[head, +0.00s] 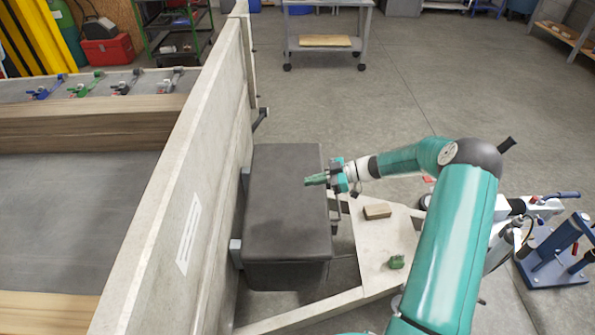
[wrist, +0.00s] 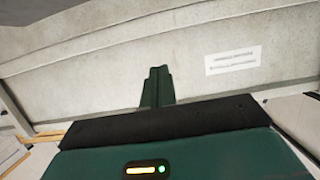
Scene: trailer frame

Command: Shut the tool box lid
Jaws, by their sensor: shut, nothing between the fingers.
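The dark grey tool box (head: 287,275) stands against the outer side of the trailer wall in the head view. Its lid (head: 285,205) appears down, lying flat over the box. My gripper (head: 308,182) is shut and empty, its green fingertips over the lid's right-hand edge. I cannot tell whether they touch the lid. In the wrist view the shut green fingers (wrist: 157,86) point toward the pale trailer wall (wrist: 100,75), and the tool box cannot be made out there.
The trailer drawbar plate (head: 385,245) lies right of the box, carrying a wooden block (head: 377,211) and a small green item (head: 396,262). A blue jack stand (head: 555,250) is at far right. A wheeled cart (head: 325,40) stands behind. The floor between is clear.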

